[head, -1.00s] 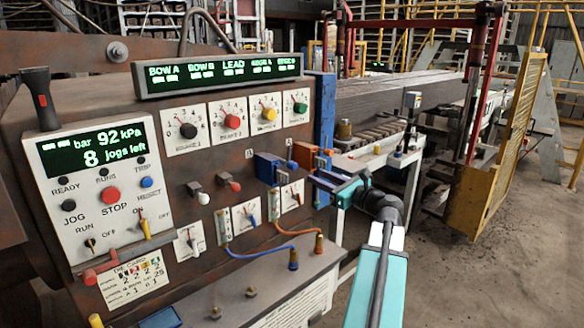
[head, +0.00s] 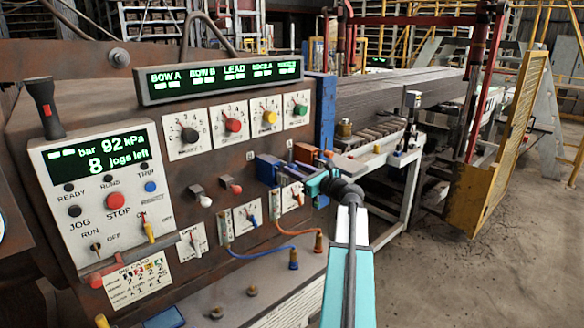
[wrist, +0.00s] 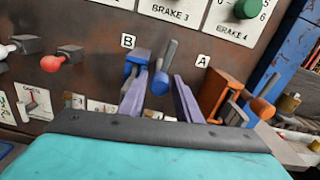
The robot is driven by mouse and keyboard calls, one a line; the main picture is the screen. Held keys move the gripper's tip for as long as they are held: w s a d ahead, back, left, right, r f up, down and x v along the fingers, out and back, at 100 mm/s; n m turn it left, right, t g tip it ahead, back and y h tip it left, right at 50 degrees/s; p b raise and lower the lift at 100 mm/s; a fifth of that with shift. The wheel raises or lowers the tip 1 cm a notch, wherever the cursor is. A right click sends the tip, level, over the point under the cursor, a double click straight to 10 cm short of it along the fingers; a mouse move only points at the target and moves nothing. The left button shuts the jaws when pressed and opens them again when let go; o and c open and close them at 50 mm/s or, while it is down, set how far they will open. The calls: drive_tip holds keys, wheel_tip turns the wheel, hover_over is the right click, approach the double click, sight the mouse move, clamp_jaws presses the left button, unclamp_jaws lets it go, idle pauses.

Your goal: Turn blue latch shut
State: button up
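The blue latch (wrist: 136,66) is on the brown panel beside a label B (wrist: 127,41). Its grey lever (wrist: 167,54) stands up and ends low in a blue knob (wrist: 160,83). My gripper (wrist: 159,77) is open, with one finger on each side of the knob in the picture. I cannot tell whether either finger touches it. In the head view, the blue latch (head: 267,167) is partly behind my gripper (head: 291,174).
An orange latch (wrist: 221,92) with an orange knob (wrist: 262,108) sits close right, under label A. Brake dials (head: 232,125) are above. Red and white knobs (head: 231,185) are left. Blue and orange hoses (head: 262,254) hang below.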

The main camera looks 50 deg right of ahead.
drive_tip(key=shift+w, duration=0.55)
drive_tip(key=shift+c, duration=0.5)
